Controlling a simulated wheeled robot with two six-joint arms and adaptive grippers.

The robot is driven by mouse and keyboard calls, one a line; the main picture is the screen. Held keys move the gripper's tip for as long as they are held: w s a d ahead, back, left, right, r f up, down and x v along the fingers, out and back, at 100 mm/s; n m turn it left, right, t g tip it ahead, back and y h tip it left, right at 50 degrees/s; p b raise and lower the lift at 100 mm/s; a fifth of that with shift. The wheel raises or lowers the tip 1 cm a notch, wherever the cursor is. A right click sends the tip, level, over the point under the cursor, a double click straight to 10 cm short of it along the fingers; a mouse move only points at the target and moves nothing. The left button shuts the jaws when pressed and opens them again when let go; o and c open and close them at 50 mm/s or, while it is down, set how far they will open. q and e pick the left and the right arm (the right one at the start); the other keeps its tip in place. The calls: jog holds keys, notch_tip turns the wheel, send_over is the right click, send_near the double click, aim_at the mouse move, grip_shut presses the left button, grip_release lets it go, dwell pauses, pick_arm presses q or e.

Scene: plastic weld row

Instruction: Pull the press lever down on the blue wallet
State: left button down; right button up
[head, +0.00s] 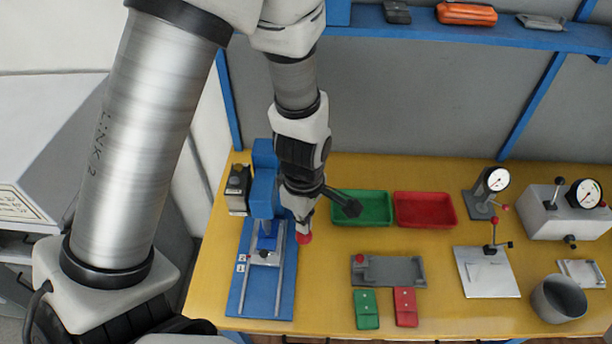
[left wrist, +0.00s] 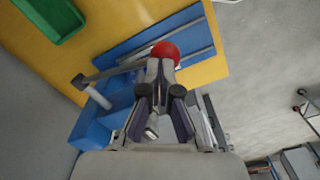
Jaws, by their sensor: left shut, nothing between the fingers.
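The blue press (head: 264,190) stands at the left end of the yellow bench, on a blue base (head: 250,300) with two rails. A red ball knob (head: 304,238) shows just below my left fingertips. My left gripper (head: 304,222) points down beside the press and is shut, with nothing between its fingers. In the left wrist view the red knob (left wrist: 165,53) lies right at the tips of the shut left gripper (left wrist: 160,72); I cannot tell whether they touch. A small blue piece (head: 266,242) sits under the press head, partly hidden; I cannot tell whether it is the wallet.
A dark bar (head: 345,204) sticks out right of my left gripper. Green (head: 362,208) and red (head: 425,209) trays lie behind. A grey fixture (head: 390,271), green (head: 366,309) and red (head: 405,307) wallets lie right of the press. Gauge devices (head: 487,192) stand farther right.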

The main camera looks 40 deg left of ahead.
pick_arm(q)
jog(key=r+p, duration=0.2)
jog(key=w+r+p, duration=0.1)
jog(key=r, duration=0.1)
jog(key=shift+w+a+p, duration=0.1)
jog(key=shift+a+p, duration=0.2)
jog(key=shift+p, duration=0.1)
notch_tip(320, 180, up, 7)
jog(key=w+a, duration=0.1)
jog(key=w, duration=0.1)
jog(key=shift+a+r, duration=0.2)
